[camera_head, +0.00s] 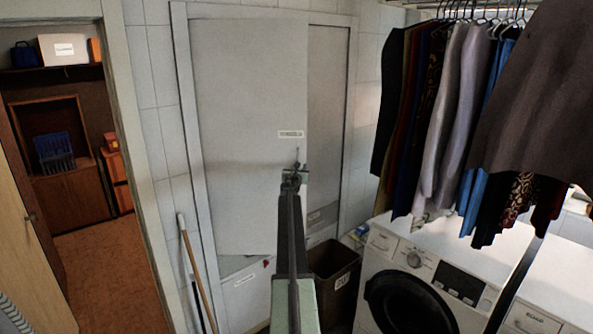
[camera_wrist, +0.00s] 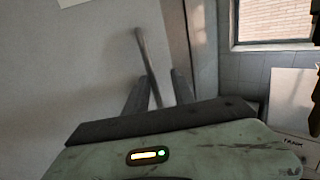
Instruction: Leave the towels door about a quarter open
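A pale door (camera_head: 248,100) with a small label, too small to read, stands in a white frame in the tiled wall. A darker strip shows between its right edge and the frame, so it appears partly open. A thin upright handle (camera_head: 297,158) is near its lower right edge. My gripper (camera_head: 294,172) is in front of the handle. In the wrist view the handle (camera_wrist: 145,55) reaches down between the two spread fingers of my gripper (camera_wrist: 160,85). I cannot tell whether a finger touches it.
A brown bin (camera_head: 334,270) and a washing machine (camera_head: 385,265) stand at the right, with clothes (camera_head: 455,100) hanging above. A broom handle (camera_head: 195,270) leans left of the door. An open doorway with an orange-brown floor (camera_head: 100,265) is at the far left.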

